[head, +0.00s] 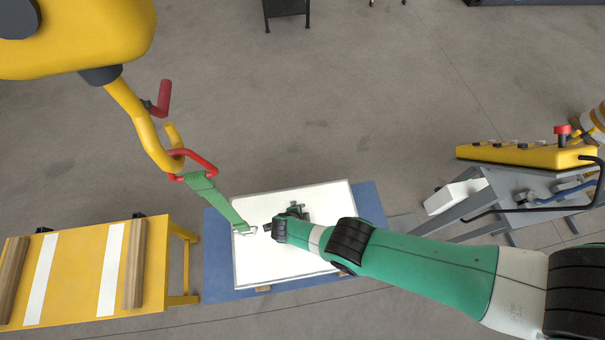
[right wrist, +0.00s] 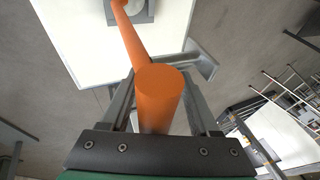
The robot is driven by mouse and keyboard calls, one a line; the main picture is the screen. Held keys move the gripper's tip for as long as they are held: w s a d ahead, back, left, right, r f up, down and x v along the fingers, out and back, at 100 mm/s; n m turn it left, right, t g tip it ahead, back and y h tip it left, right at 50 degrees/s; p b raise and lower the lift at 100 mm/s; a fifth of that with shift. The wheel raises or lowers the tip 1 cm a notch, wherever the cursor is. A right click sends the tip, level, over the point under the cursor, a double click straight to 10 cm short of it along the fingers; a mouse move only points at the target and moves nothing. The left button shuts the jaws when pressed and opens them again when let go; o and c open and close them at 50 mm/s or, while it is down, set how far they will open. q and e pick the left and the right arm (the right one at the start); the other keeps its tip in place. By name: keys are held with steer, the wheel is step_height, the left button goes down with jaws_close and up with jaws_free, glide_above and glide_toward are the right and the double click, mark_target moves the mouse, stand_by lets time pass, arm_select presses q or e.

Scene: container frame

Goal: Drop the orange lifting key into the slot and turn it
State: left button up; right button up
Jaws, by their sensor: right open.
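The orange lifting key (right wrist: 159,95) fills the middle of the right wrist view. Its thick round handle is between the two fingers of my right gripper (right wrist: 160,76), which is open around it. Its thinner rod runs up to a grey fitting (right wrist: 143,12) on the white panel. I cannot tell whether the rod's end is inside the slot. In the head view my right gripper (head: 274,229) is low over the white panel (head: 270,268), and the key is not discernible there. My left gripper is not in view.
A green strap (head: 222,203) hangs from a yellow hook (head: 150,140) to the panel's left side. The panel lies on a blue base (head: 370,204). A yellow stand (head: 80,268) is at left, and a yellow control box (head: 515,155) at right. Open floor lies behind.

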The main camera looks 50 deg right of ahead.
steer(key=p+v, duration=0.5)
steer(key=v, duration=0.1)
steer(key=shift+w+r, duration=0.15)
steer(key=shift+r, duration=0.15)
steer(key=shift+a+r+p, duration=0.3)
steer(key=shift+r+p, duration=0.15)
steer(key=shift+f, duration=0.1)
